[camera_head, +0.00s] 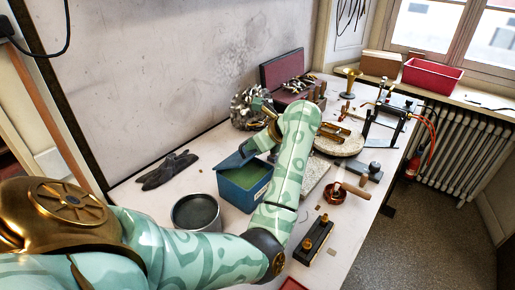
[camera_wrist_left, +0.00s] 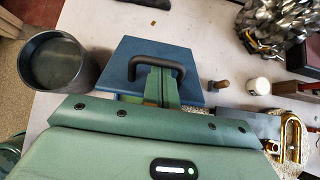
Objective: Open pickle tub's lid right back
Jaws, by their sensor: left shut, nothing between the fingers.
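The pickle tub (camera_head: 240,196) is a blue box on the bench with green contents showing inside. Its blue lid (camera_head: 231,161) stands partly raised at the tub's back left. In the left wrist view the lid (camera_wrist_left: 134,64) shows its flat outer face with a black bar handle (camera_wrist_left: 152,58). My left gripper (camera_head: 253,148) is beside the lid, partly hidden by my own wrist. In the left wrist view its green fingers (camera_wrist_left: 158,84) are shut and empty, with their tips at the handle. I cannot tell whether they touch it. My right gripper is not in view.
A round grey pot (camera_head: 196,212) stands left of the tub; dark gloves (camera_head: 168,170) lie behind it. A metal heap (camera_head: 248,107) and a red-lined case (camera_head: 284,74) are at the back. A black block with brass knobs (camera_head: 314,241) lies front right.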

